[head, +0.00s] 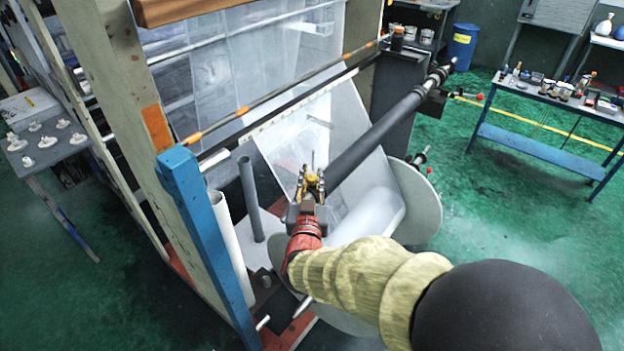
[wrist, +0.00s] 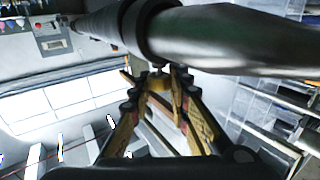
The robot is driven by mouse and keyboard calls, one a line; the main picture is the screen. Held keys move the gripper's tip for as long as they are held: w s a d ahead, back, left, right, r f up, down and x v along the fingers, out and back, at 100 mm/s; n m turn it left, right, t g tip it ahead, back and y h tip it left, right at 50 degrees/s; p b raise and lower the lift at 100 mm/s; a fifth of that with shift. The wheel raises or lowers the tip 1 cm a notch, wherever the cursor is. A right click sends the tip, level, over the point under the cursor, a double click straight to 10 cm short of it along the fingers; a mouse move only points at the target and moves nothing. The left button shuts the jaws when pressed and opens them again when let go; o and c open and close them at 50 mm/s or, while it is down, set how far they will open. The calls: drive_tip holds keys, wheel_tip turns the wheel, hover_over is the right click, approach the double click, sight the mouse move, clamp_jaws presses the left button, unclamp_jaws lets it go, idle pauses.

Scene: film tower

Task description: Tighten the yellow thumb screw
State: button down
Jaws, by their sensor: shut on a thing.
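My gripper (head: 313,183) is at the near end of the dark roller bar (head: 375,135) in the head view. The yellow thumb screw (wrist: 158,82) shows as a small yellow piece between the fingertips, under a dark collar (wrist: 148,28) on the bar. My gripper is shut on it. The fingers hide most of the screw, and how far it is threaded in cannot be told.
A blue post (head: 205,240) and a white tube (head: 228,245) stand left of my gripper. A roll of clear film (head: 372,215) with a round end disc hangs below the bar. A side table (head: 555,105) with bottles stands at right. The green floor between is clear.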

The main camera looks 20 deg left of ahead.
drive_tip(key=shift+m+h, duration=0.7)
drive_tip(key=shift+h, duration=0.2)
drive_tip(key=c, duration=1.7)
unclamp_jaws()
drive_tip(key=s, duration=0.8)
drive_tip(key=s+d, duration=0.1)
drive_tip(key=s, duration=0.3)
drive_tip(key=shift+d, duration=0.1)
drive_tip(key=shift+w, duration=0.1)
